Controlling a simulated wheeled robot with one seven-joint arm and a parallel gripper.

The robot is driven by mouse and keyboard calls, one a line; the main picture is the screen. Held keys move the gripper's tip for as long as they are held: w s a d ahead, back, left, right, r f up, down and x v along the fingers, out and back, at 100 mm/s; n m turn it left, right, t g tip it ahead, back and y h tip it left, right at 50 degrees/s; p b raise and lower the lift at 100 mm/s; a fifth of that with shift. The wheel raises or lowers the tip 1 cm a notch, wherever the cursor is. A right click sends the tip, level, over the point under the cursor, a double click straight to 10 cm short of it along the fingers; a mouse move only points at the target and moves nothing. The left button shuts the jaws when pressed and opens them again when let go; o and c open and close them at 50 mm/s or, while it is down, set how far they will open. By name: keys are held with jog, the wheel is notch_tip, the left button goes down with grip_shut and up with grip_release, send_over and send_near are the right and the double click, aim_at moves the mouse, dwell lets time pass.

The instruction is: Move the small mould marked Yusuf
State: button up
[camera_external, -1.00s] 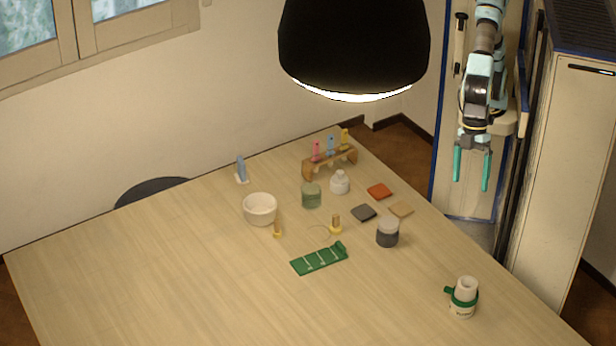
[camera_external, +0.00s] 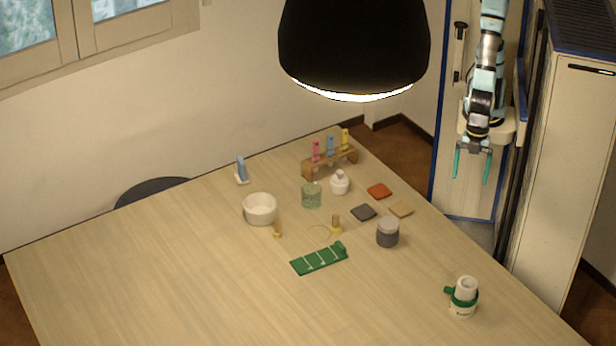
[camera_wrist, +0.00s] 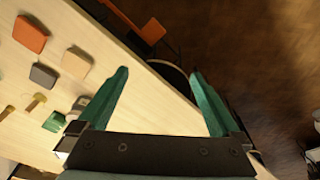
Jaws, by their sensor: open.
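A small white mould (camera_external: 464,298) with a green band around it stands upright near the right front edge of the table. It bears dark lettering too small to read surely. My gripper (camera_external: 471,178) is open and empty, its two green fingers apart, above and beyond the table's right edge. It is well behind the white mould and touches nothing. In the wrist view my gripper (camera_wrist: 160,75) spreads over the table's edge and the dark floor. I cannot make out the mould in the wrist view.
A green strip (camera_external: 320,259) and white bowl (camera_external: 260,210) lie farther left. A black lamp (camera_external: 354,45) hangs above. The front left of the table is clear.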

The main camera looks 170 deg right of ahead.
aim_at(414, 267)
jog(key=w+n+b, duration=0.1)
jog(key=w+n, duration=0.1)
jog(key=w, duration=1.1)
jog(key=w+n+g+b, duration=0.1)
jog(key=w+n, duration=0.2)
jog(key=w, duration=1)
jog(key=w+a+n+b, duration=0.1)
jog(key=w+n, duration=0.1)
jog(key=w, duration=1.1)
jog(key=shift+w+r+n, duration=0.2)
jog(key=shift+r+n, duration=0.2)
jog(key=shift+w+a+f+n+g+b, duration=0.1)
jog(key=shift+w+a+n+g+b, duration=0.1)
jog(key=shift+w, duration=0.15)
jog(key=shift+w+a+f+n+g+b, duration=0.1)
jog(key=shift+w+n+b, duration=0.1)
jog(key=shift+w, duration=0.15)
notch_tip(414, 267, down, 11)
jog(key=p, duration=0.3)
jog(key=shift+r, duration=0.15)
jog(key=c, duration=1.5)
jog(key=shift+s+d+b, duration=1.5)
jog(key=shift+s+d, duration=5.6)
jog(key=shift+d, duration=0.05)
